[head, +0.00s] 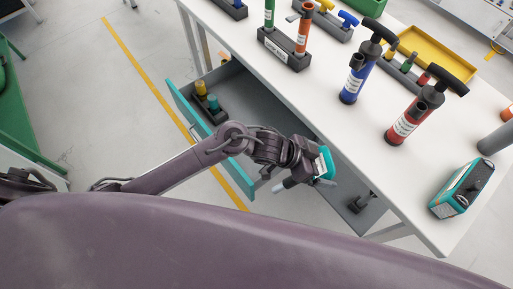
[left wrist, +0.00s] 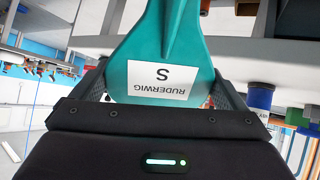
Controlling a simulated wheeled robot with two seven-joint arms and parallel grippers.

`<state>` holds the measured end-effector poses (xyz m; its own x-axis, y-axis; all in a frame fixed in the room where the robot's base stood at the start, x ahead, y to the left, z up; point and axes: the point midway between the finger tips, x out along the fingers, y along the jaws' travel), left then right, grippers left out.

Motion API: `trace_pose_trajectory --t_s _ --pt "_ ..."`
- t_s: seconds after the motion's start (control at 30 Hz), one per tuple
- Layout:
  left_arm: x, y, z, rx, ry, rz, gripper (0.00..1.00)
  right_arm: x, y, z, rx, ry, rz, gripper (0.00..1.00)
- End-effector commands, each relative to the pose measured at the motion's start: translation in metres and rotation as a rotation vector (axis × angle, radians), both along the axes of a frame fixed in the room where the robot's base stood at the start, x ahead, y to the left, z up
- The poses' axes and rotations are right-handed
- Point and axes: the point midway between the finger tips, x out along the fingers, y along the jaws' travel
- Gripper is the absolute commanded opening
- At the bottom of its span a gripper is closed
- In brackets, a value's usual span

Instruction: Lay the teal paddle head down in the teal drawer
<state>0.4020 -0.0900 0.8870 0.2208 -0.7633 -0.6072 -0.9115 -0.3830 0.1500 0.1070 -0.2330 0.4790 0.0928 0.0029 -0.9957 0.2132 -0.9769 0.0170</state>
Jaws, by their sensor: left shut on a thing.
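The teal paddle (left wrist: 165,50) fills the middle of the left wrist view, between the fingers of my left gripper (left wrist: 165,95). Its white label reads "RUDERWIG S" upside down. In the head view only a small teal part of the paddle (head: 327,160) shows at the gripper (head: 312,168). My left gripper is shut on the paddle, above the open drawer. The drawer (head: 175,92) has a teal front and a grey inside, and my left arm crosses over it. My right gripper is not in view.

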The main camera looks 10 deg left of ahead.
Motion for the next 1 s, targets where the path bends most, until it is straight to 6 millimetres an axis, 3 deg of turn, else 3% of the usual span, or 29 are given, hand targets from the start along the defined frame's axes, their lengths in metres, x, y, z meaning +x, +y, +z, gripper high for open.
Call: trace_pose_trajectory --t_s 0.13,0.27,0.5,0.7,0.83,1.0 --pt "0.000 0.002 -0.030 0.168 0.016 -0.259 0.52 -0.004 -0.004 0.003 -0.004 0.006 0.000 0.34" --pt "0.004 0.024 -0.052 0.320 0.001 -0.478 0.52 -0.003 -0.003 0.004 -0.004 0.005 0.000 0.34" --pt "0.037 0.116 -0.092 0.627 -0.108 -0.847 0.52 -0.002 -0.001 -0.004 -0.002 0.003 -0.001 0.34" --pt "0.060 0.175 -0.129 0.787 -0.198 -0.972 0.52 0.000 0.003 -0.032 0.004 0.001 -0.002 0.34" --pt "0.067 0.190 -0.138 0.830 -0.228 -0.997 0.52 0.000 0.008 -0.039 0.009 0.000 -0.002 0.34" --pt "0.068 0.194 -0.138 0.840 -0.236 -1.003 0.52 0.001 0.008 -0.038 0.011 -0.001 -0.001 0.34"
